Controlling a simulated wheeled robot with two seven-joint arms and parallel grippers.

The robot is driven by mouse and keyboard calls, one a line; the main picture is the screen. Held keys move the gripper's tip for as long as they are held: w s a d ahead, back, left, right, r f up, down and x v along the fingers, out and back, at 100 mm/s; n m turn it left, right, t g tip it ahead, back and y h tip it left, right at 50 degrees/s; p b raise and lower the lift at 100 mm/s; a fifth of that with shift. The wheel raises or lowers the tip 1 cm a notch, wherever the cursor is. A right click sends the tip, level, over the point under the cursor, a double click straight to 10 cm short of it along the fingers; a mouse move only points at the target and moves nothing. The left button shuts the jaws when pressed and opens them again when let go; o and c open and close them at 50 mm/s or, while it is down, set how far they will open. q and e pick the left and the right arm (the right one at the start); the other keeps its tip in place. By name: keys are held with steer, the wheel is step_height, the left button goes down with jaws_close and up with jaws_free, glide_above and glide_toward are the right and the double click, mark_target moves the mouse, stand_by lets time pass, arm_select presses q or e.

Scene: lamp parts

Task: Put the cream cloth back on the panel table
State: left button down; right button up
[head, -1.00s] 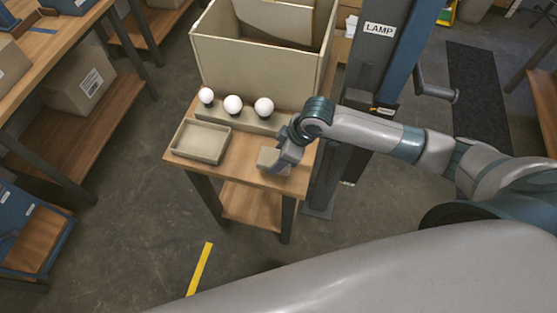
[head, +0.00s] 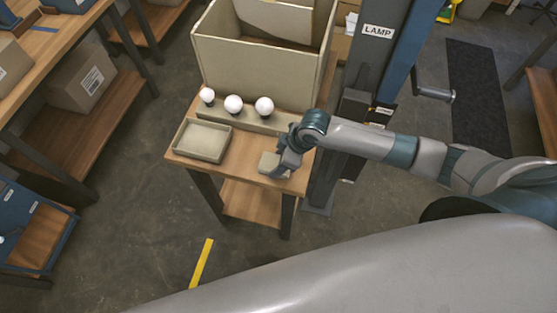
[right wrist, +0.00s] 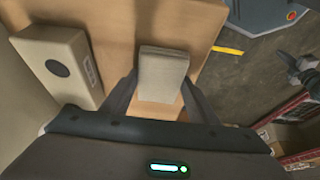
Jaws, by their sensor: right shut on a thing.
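The cream cloth (head: 268,160) is a small folded pad at the front right of the wooden panel table (head: 240,160). My right gripper (head: 282,168) is shut on it. In the right wrist view the cloth (right wrist: 163,75) sits between the two fingers (right wrist: 160,95), with wood behind it. The cloth is at or just above the tabletop; I cannot tell whether it touches. The gripper partly hides it in the head view. My left gripper is not in view.
A shallow cream tray (head: 201,141) lies left of the cloth. A cream rack (head: 250,121) with three white bulbs stands behind. A large cream bin (head: 225,65) is at the back. A dark LAMP post (head: 345,130) stands right of the table.

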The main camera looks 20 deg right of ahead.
steer(key=o, duration=0.9)
steer(key=shift+o, duration=0.2)
steer(key=shift+r, duration=0.1)
steer(key=b+v, duration=0.3)
steer(key=v, duration=0.9)
steer(key=shift+s+a, duration=0.1)
